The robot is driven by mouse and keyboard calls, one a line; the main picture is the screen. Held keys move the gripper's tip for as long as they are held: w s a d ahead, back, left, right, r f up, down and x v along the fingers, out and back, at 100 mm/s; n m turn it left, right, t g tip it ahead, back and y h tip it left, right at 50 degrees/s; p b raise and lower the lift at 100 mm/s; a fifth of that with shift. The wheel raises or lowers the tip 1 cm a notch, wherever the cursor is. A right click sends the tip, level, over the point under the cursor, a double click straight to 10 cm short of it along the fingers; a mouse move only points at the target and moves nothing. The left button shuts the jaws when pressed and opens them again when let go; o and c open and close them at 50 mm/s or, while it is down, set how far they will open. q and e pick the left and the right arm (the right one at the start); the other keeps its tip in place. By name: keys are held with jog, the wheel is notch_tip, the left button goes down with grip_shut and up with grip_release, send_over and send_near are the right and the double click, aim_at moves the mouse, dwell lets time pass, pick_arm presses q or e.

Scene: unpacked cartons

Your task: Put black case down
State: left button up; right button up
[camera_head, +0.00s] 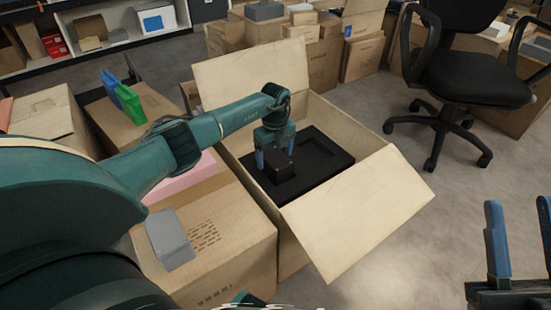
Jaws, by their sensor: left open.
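The black case (281,174) is a small dark box in the open carton (345,235), on the left part of a black insert (328,158). My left gripper (276,161) reaches down into the carton. Its blue fingers are apart, one on each side of the case's upper part; whether they touch it cannot be told. The dark case and insert blend, so the exact contact under the case is unclear. My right gripper (518,236) is at the lower right edge, with its fingers apart and nothing between them.
A closed carton (235,245) with a grey box (169,240) and a pink item (187,180) on it stands left of the open carton. A black office chair (465,80) stands at the right. Floor between is clear.

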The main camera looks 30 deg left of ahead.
aim_at(276, 158)
pick_arm(q)
notch_tip(276, 158, up, 9)
jog(key=p, duration=0.3)
jog(key=shift+w, duration=0.15)
pick_arm(e)
jog(key=f+m+h, duration=0.1)
jog(key=f+m+g+h, duration=0.1)
jog(key=f, duration=0.1)
jog(key=f+m+h, duration=0.1)
jog(key=m+h, duration=0.1)
jog(key=shift+s+a+f+g, duration=0.25)
jog(key=shift+s+f+g, duration=0.1)
jog(key=shift+g, duration=0.05)
pick_arm(q)
jog(key=shift+d, duration=0.1)
